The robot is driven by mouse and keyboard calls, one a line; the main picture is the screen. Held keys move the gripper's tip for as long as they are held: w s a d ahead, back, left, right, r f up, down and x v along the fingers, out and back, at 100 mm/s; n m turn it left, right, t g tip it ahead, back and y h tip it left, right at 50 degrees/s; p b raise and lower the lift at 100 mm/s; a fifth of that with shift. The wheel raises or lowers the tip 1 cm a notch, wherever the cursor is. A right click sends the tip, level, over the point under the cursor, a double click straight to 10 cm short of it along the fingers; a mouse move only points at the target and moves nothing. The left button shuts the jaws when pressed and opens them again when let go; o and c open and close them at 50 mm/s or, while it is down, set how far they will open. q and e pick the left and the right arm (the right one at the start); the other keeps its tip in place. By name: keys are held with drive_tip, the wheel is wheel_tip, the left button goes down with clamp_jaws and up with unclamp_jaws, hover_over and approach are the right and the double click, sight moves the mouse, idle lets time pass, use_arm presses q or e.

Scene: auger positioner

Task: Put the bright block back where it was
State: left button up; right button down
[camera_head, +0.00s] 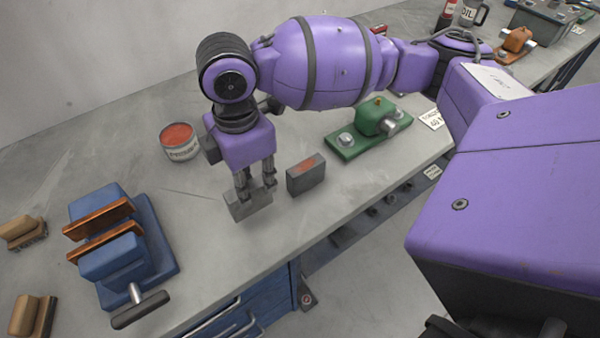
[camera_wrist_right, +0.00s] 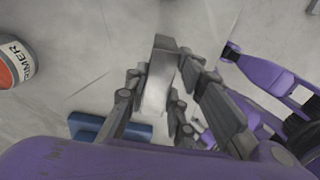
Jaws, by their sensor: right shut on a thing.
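My right gripper (camera_head: 256,184) points down over the workbench and is shut on a plain light grey metal block (camera_head: 247,206). The block is upright with its long side across the fingers. In the right wrist view, the block (camera_wrist_right: 160,62) sits between the fingers (camera_wrist_right: 156,100), its pale face catching light. I cannot tell whether its underside touches the bench. A darker grey block (camera_head: 306,178) with an orange-red patch on top stands on the bench just right of the held block, apart from it. My left gripper is not in view.
A blue vise (camera_head: 150,240) with copper-coloured jaws stands left on the workbench (camera_head: 225,275). A primer can (camera_head: 181,143) is behind it to the right. A green fixture (camera_head: 345,147) lies right of the darker block. Wooden brushes (camera_head: 22,228) lie far left. The bench's front edge is close.

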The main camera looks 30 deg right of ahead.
sight(251, 182)
drive_tip(key=f, duration=0.3)
drive_tip(key=shift+w+f, duration=0.2)
drive_tip(key=shift+w, duration=0.2)
drive_tip(key=c, duration=1.5)
unclamp_jaws()
drive_tip(key=shift+s+f, duration=0.1)
drive_tip(key=shift+f, duration=0.05)
wheel_tip(251, 182, up, 11)
drive_tip(key=shift+r+p, duration=0.1)
drive_tip(key=shift+p, duration=0.35)
drive_tip(key=shift+r, duration=0.5)
